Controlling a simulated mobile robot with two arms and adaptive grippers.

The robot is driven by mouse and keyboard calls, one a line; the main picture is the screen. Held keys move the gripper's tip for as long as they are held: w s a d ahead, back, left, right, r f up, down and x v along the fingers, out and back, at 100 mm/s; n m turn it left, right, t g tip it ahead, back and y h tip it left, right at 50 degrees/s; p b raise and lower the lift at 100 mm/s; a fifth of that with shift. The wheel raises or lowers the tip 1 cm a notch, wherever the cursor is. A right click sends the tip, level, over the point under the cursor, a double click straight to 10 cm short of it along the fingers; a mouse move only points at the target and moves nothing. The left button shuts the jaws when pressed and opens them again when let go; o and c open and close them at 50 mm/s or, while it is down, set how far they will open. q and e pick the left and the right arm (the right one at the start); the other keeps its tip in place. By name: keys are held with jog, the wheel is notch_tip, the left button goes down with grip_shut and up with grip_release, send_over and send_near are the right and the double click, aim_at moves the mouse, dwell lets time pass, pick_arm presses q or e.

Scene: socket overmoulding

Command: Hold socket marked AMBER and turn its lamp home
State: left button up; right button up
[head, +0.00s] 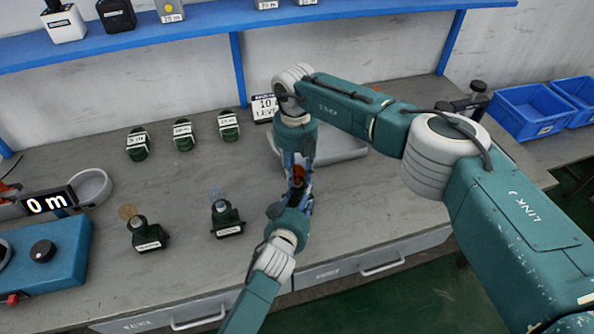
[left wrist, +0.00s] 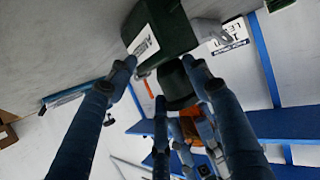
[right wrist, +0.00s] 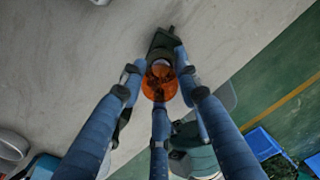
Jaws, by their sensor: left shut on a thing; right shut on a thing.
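The dark green socket (left wrist: 160,22) has a white label (left wrist: 145,46); its print starts with an A but I cannot read the rest. My left gripper (head: 297,201) is shut on this socket, held up above the front of the bench. The orange lamp (right wrist: 160,84) is in my right gripper (head: 298,164), which is shut on it from above. In the head view the lamp (head: 298,174) sits in line over the socket's mouth. The fingers hide the joint, so I cannot tell how deep the lamp sits.
Two dark sockets with lamps, one brownish (head: 148,237) and one bluish (head: 227,219), stand left on the bench. Several green pieces (head: 183,136) stand behind. A grey tray (head: 345,150) lies behind my right gripper. A blue device (head: 50,255) is left; blue bins (head: 530,110) are right.

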aim_at(297, 168)
jog(key=shift+w+d+r, duration=0.2)
jog(key=shift+w+d, duration=0.05)
jog(key=shift+w, duration=0.05)
jog(key=o, duration=1)
jog(key=shift+c, duration=0.2)
jog(key=shift+o, duration=1.1)
jog(key=shift+s, duration=0.25)
jog(key=shift+a, duration=0.15)
notch_tip(297, 168, up, 12)
jog(key=shift+s, duration=0.25)
